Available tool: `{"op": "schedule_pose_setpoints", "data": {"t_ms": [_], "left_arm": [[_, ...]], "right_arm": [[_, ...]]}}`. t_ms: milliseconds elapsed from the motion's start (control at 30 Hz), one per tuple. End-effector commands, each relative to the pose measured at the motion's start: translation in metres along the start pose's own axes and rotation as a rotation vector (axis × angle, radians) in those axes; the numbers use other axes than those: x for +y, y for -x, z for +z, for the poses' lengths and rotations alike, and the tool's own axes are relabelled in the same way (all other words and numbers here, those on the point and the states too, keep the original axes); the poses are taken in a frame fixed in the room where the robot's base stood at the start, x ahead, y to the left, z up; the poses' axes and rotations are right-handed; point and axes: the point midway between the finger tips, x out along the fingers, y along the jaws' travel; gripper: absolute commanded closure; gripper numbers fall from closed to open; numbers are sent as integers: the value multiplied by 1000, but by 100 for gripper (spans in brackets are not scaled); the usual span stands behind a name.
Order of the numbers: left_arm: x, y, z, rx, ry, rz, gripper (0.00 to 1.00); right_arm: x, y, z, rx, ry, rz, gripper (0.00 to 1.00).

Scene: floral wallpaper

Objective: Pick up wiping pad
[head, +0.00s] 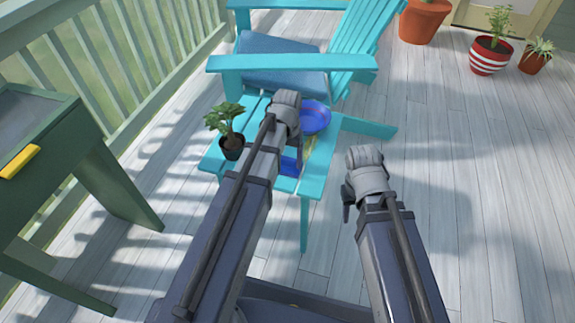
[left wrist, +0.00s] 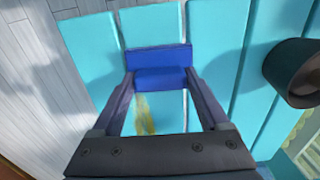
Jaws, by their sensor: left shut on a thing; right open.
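The wiping pad (head: 290,167) is a dark blue block over the front part of the turquoise chair's slatted seat. In the left wrist view the blue pad (left wrist: 160,66) sits between the fingertips of my left gripper (left wrist: 160,78), which is shut on it. In the head view my left gripper (head: 292,152) reaches down to the seat, partly hidden by its own wrist. I cannot tell whether the pad touches the slats. My right gripper (head: 347,203) is open and empty, to the right of the chair and apart from it.
A blue plate (head: 318,113) and a potted plant (head: 231,147) stand on the seat. A yellowish streak (left wrist: 146,115) marks the slats near the pad. A green table (head: 85,125) with a yellow item (head: 19,162) is at left.

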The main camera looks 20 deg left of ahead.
Motion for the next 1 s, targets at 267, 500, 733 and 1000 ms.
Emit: {"op": "schedule_pose_setpoints", "data": {"t_ms": [267,500,733,1000], "left_arm": [[0,1,0,0,0,0,79],[0,13,0,0,0,0,79],[0,42,0,0,0,0,79],[0,85,0,0,0,0,79]], "right_arm": [[0,1,0,0,0,0,50],[1,13,1,0,0,-2,50],[3,42,2,0,-2,-6,50],[6,84,5,-1,-3,-13,50]]}}
